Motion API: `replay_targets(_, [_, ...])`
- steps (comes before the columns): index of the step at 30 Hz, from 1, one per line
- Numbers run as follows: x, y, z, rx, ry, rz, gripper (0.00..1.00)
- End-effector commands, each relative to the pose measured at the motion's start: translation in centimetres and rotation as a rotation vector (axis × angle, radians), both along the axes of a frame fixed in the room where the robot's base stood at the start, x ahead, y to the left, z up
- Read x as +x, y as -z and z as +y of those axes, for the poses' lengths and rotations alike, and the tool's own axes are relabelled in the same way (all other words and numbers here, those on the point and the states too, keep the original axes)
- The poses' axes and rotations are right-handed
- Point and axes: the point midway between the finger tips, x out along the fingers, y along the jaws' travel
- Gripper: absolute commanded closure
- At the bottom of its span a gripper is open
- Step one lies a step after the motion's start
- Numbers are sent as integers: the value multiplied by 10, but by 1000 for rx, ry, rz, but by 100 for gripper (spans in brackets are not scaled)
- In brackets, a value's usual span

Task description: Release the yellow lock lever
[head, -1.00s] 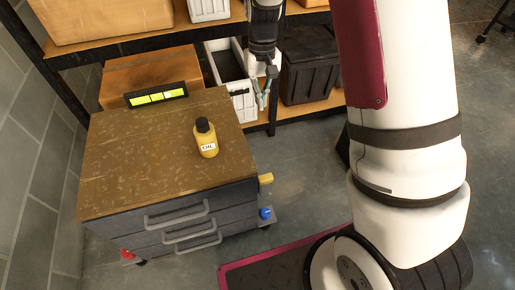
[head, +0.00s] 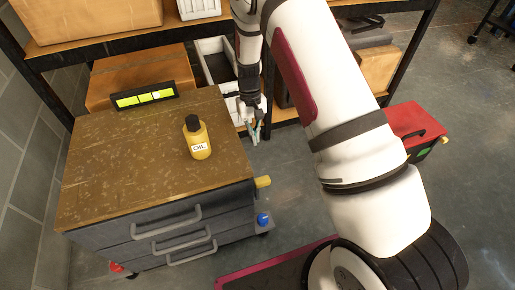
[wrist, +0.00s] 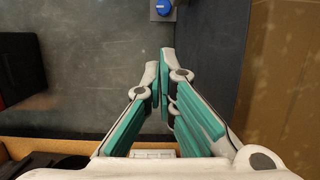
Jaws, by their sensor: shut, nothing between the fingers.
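The yellow lock lever (head: 263,182) sticks out from the right side of the workshop cabinet (head: 155,225), near its front top corner. It does not show in the wrist view. My gripper (head: 256,138) hangs beside the cabinet's right side, behind the lever and apart from it. In the wrist view its teal-padded fingers (wrist: 162,62) are together at the tips with nothing between them. The cabinet's dark side (wrist: 208,45) is just right of the fingers there.
A blue knob (head: 263,219) sits low at the cabinet's right corner, a red one (head: 116,267) at the left. A yellow oil bottle (head: 196,138) stands on the worn top. Shelving with bins (head: 215,65) is behind. A red-lidded case (head: 416,125) sits right. Floor beside the cabinet is open.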

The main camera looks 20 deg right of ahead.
Motion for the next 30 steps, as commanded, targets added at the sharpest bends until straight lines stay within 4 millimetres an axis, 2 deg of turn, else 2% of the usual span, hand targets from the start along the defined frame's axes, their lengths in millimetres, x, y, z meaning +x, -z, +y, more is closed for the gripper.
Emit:
replay_targets(14, [-23,90,0,-1,0,4,100])
replay_targets(21, [-52,87,0,0,1,1,100])
replay_targets(30, [-62,86,0,0,-1,0,100])
